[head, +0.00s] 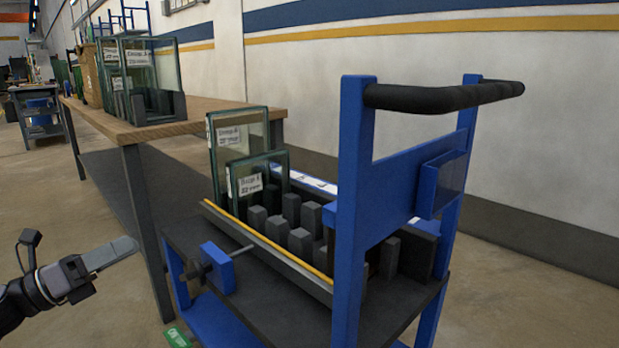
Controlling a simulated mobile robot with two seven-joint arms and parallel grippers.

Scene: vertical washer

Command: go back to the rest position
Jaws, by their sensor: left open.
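My left gripper (108,258) is at the lower left, over the floor in front of the wooden table. It is open and holds nothing; one long grey finger shows clearly. It is apart from the blue cart (353,210) to its right and from the table (150,132) behind it. My right gripper is out of view.
Two labelled glass panes (258,178) stand upright in the cart's slotted rack, among dark blocks (300,240). More panes (152,75) stand in a holder on the table. A white wall (400,50) runs behind. The floor at the left (60,220) is open.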

